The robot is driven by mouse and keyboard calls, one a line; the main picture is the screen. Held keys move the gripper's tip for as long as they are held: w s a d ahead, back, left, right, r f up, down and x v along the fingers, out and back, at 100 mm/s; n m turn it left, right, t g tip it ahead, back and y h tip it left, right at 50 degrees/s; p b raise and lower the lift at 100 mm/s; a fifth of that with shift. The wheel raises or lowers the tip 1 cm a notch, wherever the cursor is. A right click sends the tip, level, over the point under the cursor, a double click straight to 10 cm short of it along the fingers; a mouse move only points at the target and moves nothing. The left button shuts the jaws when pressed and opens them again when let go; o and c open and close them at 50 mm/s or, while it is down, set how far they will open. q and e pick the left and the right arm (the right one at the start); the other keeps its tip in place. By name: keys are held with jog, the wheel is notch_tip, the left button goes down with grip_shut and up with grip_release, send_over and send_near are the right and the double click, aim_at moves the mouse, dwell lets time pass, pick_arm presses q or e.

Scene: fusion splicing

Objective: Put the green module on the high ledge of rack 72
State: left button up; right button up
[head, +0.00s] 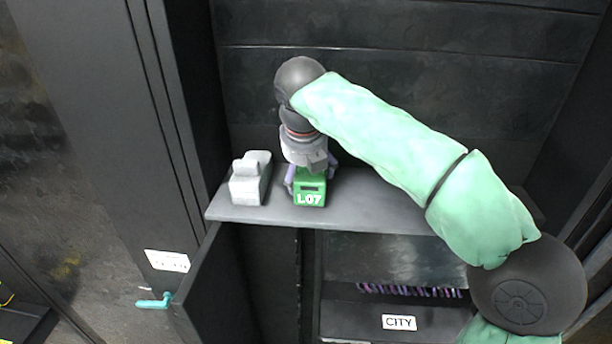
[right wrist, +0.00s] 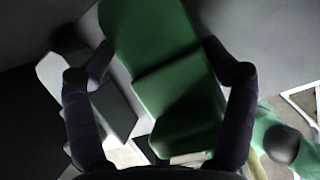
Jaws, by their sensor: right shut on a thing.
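The green module (head: 311,188), marked L07, is at the high ledge (head: 375,207) of the rack in the head view. It looks upright, and I cannot tell whether its base touches the ledge. My right gripper (head: 305,178) reaches down from above and is shut on the module, one finger on each side. In the right wrist view the green module (right wrist: 165,75) fills the middle between the purple fingers of my right gripper (right wrist: 165,85). My left gripper is not in view. No rack number 72 is readable.
A grey-white module (head: 250,178) stands on the ledge just left of the green one. Below the ledge are an open dark door (head: 222,290) with a teal handle (head: 154,301) and a unit labelled CITY (head: 399,322). The ledge is clear to the right, under my right arm.

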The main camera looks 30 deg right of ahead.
jog(key=shift+s+f, duration=0.1)
jog(key=shift+f, duration=0.55)
jog(key=shift+f, duration=0.2)
jog(key=o, duration=1.2)
jog(key=shift+c, duration=0.2)
jog(key=v, duration=1.2)
jog(key=shift+r+p, duration=0.15)
jog(key=shift+p, duration=0.25)
